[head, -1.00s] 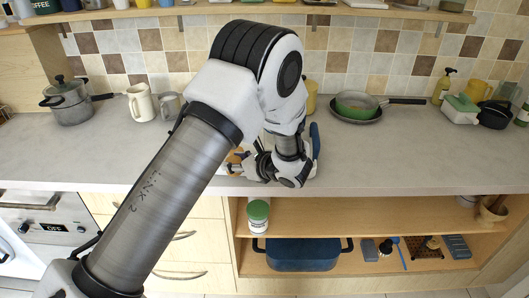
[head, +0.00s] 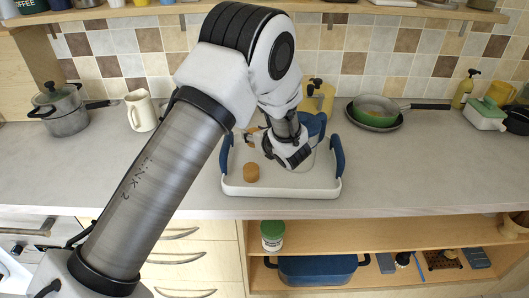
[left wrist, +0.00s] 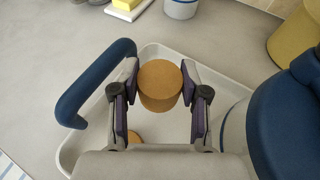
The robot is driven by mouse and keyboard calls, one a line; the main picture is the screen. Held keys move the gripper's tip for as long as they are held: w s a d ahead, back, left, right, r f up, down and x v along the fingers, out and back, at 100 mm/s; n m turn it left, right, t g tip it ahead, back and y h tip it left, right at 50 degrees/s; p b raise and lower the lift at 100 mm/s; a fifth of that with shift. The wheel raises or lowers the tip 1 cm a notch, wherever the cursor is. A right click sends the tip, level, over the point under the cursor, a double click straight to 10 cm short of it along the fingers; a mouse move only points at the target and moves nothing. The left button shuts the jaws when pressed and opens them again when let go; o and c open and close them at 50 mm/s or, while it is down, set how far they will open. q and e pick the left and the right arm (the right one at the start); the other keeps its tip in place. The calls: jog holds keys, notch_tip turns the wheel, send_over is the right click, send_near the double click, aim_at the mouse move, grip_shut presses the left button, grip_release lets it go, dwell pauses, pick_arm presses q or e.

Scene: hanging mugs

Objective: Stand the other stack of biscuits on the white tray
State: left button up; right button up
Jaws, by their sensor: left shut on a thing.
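The white tray (head: 290,192) with blue handles is on the grey counter near its front edge. One round tan biscuit stack (head: 251,172) stands on it at the front left; its edge also shows low in the left wrist view (left wrist: 134,137). My left gripper (head: 254,138) is over the tray's back left part. In the left wrist view, my left gripper (left wrist: 160,80) is shut on the other tan biscuit stack (left wrist: 160,98), which looks upright between the fingers. I cannot tell whether its underside touches the tray. My right gripper is out of view.
A blue-and-white container (left wrist: 236,125) is close on the gripper's right. A yellow container (head: 320,98) is behind the tray. A green pan (head: 376,110) is at right, a cream jug (head: 140,110) and a pot (head: 60,110) at left. The counter right of the tray is clear.

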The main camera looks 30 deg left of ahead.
pick_arm(q)
jog(key=f, duration=0.4)
jog(key=a+f+p, duration=0.1)
jog(key=f, duration=0.1)
jog(key=shift+w+f, duration=0.35)
jog(key=shift+w, duration=0.05)
jog(key=shift+s+d, duration=0.15)
jog(key=shift+d, duration=0.05)
jog(key=shift+f, duration=0.25)
jog(key=o, duration=1.1)
jog(key=shift+a, duration=0.15)
jog(key=shift+o, duration=0.2)
jog(key=shift+r, duration=0.1)
